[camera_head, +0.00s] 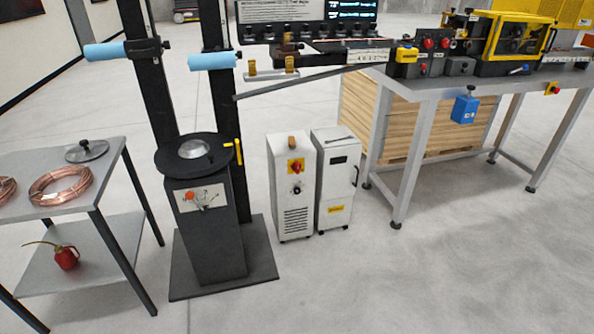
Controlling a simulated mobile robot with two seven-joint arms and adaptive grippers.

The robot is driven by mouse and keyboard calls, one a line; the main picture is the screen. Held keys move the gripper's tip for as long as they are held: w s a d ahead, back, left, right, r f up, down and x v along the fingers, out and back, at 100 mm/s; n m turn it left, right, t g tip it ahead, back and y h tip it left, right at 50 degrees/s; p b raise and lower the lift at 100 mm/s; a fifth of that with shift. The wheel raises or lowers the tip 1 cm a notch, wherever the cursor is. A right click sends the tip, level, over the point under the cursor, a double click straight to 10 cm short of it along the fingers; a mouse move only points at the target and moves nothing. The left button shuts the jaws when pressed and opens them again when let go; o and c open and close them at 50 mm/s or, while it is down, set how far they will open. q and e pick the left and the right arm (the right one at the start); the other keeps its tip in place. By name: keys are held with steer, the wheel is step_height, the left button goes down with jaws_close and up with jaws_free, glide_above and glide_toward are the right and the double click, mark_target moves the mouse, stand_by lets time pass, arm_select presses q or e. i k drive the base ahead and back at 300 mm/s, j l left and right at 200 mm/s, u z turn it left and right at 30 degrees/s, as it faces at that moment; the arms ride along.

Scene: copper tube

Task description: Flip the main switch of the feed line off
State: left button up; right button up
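A red rotary switch on a yellow plate (296,167) is on the front of a white cabinet (292,205) standing on the floor near the middle. A black knob sits just below the switch. Another red knob on a yellow plate (552,88) is on the front edge of the metal bench at the right. No label readable here tells which one is the feed line's main switch, and the position of either knob is too small to tell. Neither of my grippers is in view.
A dark pedestal (212,235) with a round top and a yellow lever stands left of the cabinet. A side table (95,185) holds copper coils. A second white cabinet (335,185) stands beside the first. The floor in front of the cabinets is clear.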

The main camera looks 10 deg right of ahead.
mark_target(296, 166)
steer(key=i+l, duration=0.1)
steer(key=i, duration=0.4)
steer(key=i+l+u, duration=0.15)
steer(key=i, duration=0.4)
steer(key=i+l, duration=0.1)
steer(key=i, duration=0.4)
